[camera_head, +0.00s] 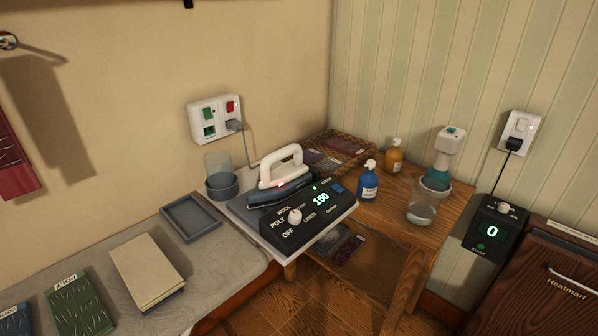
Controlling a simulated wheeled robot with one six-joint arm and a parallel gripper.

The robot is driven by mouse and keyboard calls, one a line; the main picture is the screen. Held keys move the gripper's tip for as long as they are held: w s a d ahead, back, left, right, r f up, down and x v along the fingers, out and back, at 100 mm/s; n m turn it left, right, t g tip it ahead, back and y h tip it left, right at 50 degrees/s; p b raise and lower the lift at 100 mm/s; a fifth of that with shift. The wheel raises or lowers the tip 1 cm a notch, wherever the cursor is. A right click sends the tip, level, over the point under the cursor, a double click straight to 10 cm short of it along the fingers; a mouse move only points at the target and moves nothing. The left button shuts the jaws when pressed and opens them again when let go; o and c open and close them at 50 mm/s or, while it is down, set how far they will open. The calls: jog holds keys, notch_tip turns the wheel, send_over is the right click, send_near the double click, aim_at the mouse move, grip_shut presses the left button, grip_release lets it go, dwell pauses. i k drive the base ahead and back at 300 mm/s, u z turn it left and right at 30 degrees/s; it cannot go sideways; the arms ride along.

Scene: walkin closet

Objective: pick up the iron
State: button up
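The iron (281,178) has a white looped handle and a dark body. It rests on a grey plate on top of its black control base (308,217), near the corner of the room. The base has a white knob marked OFF, POLY, WOOL and LINEN, and a display reading 150. A small red light shows on the iron. My gripper is not visible in this view.
A clear cup in a grey holder (222,187) stands just left of the iron. A blue bottle (368,183) stands close on its right. Behind are a wicker basket (365,153) and a wall socket (215,118) with a cord. A grey tray (190,219) and folded cloths lie front left.

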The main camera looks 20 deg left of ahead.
aim_at(275, 186)
jog(key=u, duration=0.15)
jog(key=i, duration=0.7)
jog(key=u, duration=0.9)
jog(key=i, duration=0.6)
jog(key=u, duration=0.55)
